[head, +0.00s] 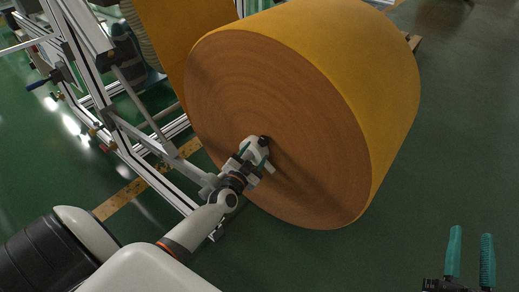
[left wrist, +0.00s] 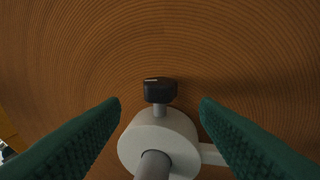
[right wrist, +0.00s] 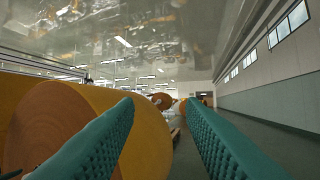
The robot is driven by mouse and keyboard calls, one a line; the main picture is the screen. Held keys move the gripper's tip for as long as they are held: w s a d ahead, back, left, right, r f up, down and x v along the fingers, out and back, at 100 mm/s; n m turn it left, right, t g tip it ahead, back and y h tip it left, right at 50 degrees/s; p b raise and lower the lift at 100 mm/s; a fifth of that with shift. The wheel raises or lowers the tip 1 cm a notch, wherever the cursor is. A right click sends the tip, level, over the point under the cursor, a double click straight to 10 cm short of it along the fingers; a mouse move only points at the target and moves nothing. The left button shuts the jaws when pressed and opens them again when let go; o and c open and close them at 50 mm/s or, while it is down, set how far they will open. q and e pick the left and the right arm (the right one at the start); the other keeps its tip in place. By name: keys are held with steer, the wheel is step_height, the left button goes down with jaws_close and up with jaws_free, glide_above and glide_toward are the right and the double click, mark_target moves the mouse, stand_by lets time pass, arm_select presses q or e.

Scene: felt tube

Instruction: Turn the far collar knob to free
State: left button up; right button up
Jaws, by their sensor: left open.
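A black collar knob (left wrist: 160,91) with a pale line on its left top stands on a short stem above a white round collar (left wrist: 130,146) in the left wrist view. In the head view the knob (head: 264,141) is a small dark spot at the middle of the roll's face. My left gripper (left wrist: 160,103) is open, its green fingers on either side of the knob and apart from it. In the head view my left gripper (head: 256,158) is at the roll's centre, partly hidden by its own wrist. My right gripper (head: 471,256) is open and empty at the lower right.
A large orange felt roll (head: 392,75) fills the middle of the head view. A metal frame (head: 120,135) stands at its left. The green floor (head: 460,140) is clear at right. More rolls (right wrist: 60,125) show in the right wrist view.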

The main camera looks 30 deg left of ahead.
mark_target(261, 145)
arm_select(q)
steer(key=w, duration=0.3)
steer(key=shift+a+b, duration=0.25)
steer(key=shift+b, duration=0.15)
steer(key=shift+w, duration=0.55)
arm_select(e)
steer(key=shift+s+r+t+y, duration=0.25)
steer(key=shift+s+r+t, duration=0.2)
steer(key=shift+r+t, duration=0.25)
steer(key=shift+s+r+t+y, duration=0.2)
steer(key=shift+s+r+t, duration=0.3)
steer(key=shift+r, duration=0.3)
steer(key=shift+s+r+t+y, duration=0.25)
steer(key=shift+s+r+t, duration=0.1)
steer(key=shift+r+t, duration=0.4)
